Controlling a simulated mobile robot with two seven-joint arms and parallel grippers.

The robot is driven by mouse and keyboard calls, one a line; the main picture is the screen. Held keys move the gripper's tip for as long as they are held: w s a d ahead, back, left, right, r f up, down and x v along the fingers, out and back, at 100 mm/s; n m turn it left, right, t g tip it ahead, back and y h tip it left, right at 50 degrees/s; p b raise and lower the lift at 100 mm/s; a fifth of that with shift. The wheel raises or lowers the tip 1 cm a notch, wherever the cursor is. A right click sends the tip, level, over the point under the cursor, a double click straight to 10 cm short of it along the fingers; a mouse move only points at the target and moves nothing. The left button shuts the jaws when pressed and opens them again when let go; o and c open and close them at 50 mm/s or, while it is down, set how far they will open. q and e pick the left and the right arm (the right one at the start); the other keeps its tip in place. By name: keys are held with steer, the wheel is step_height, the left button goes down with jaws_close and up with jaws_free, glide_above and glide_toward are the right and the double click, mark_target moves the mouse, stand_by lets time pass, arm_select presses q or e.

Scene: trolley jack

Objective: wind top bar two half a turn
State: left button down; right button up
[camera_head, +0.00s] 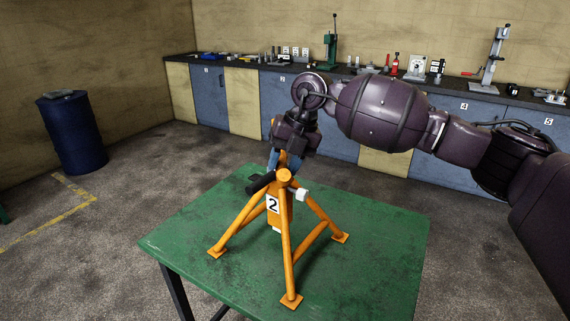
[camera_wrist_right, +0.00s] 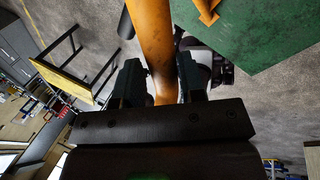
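An orange tripod stand (camera_head: 288,235) marked 2 stands on the green table (camera_head: 385,250). Its hub carries a black grip (camera_head: 261,182) on the left and a white knob (camera_head: 301,194) on the right. My right gripper (camera_head: 283,158) is just above and behind the hub, pointing down. In the right wrist view an orange bar (camera_wrist_right: 155,45) runs between the two dark fingers (camera_wrist_right: 163,85). The fingers lie close against both its sides and look shut on it. The arm hides much of the bar in the head view. My left gripper is not in view.
A long workbench (camera_head: 243,92) with tools runs along the back wall, with a green press (camera_head: 331,50) on it. A blue drum (camera_head: 72,133) stands at the left. The table around the stand's feet is clear.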

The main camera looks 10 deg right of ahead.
steer(key=shift+o, duration=1.3)
steer(key=shift+f, duration=0.1)
steer(key=v, duration=1)
steer(key=shift+r+b, duration=0.4)
steer(key=shift+s+d, duration=0.1)
steer(key=shift+d, duration=0.05)
